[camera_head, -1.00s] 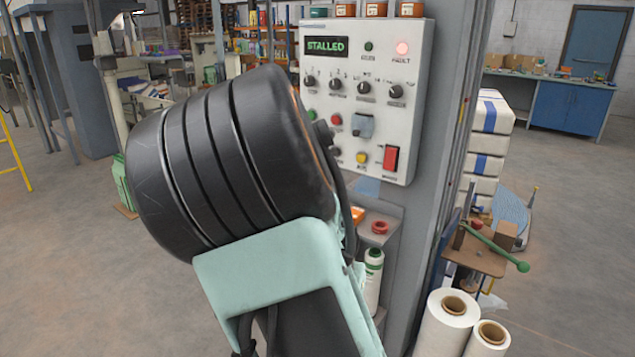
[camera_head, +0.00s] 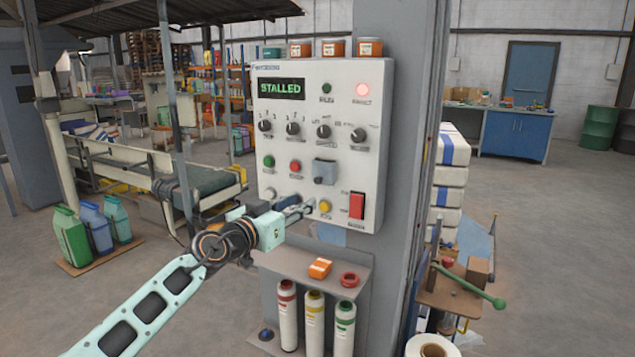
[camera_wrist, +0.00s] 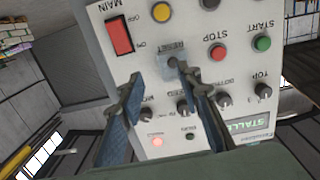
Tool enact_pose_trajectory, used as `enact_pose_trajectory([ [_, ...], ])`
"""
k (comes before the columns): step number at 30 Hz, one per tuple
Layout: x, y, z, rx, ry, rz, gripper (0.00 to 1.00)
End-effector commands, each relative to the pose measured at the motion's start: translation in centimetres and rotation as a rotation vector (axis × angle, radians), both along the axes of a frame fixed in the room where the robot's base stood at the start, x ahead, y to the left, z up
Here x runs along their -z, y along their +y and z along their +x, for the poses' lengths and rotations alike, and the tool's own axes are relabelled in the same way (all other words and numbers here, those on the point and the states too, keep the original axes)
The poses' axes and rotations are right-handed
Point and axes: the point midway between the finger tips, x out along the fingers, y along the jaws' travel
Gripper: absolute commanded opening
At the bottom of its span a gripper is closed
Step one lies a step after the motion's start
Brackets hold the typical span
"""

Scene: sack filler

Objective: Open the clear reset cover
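The clear reset cover (camera_head: 325,171) is a small bluish-grey see-through box low in the middle of the grey control panel (camera_head: 345,100). It looks closed against the panel. My gripper (camera_head: 303,209) is in front of the panel, below and left of the cover in the head view. In the wrist view the panel appears upside down, and the cover (camera_wrist: 170,67) shows between the fingertips, partly overlapped by the right finger. My gripper (camera_wrist: 158,76) is open with a gap between its fingers. I cannot tell whether a finger touches the cover.
The panel display (camera_head: 281,88) reads STALLED and a red fault lamp (camera_head: 362,90) glows. A yellow button (camera_head: 325,206) and a red main switch (camera_head: 357,205) are close to the cover. A shelf (camera_head: 290,262) with an orange box, a red ring and several spools below stands under the panel.

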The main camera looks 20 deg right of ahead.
Motion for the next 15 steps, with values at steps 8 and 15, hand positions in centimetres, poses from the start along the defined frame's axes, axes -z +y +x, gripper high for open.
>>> enact_pose_trajectory([
  [8, -1.7, 1.0, 1.4, -0.032, -0.042, -0.037, 0.32],
  [15, -1.7, -2.3, 3.8, -0.031, -0.04, -0.036, 0.32],
])
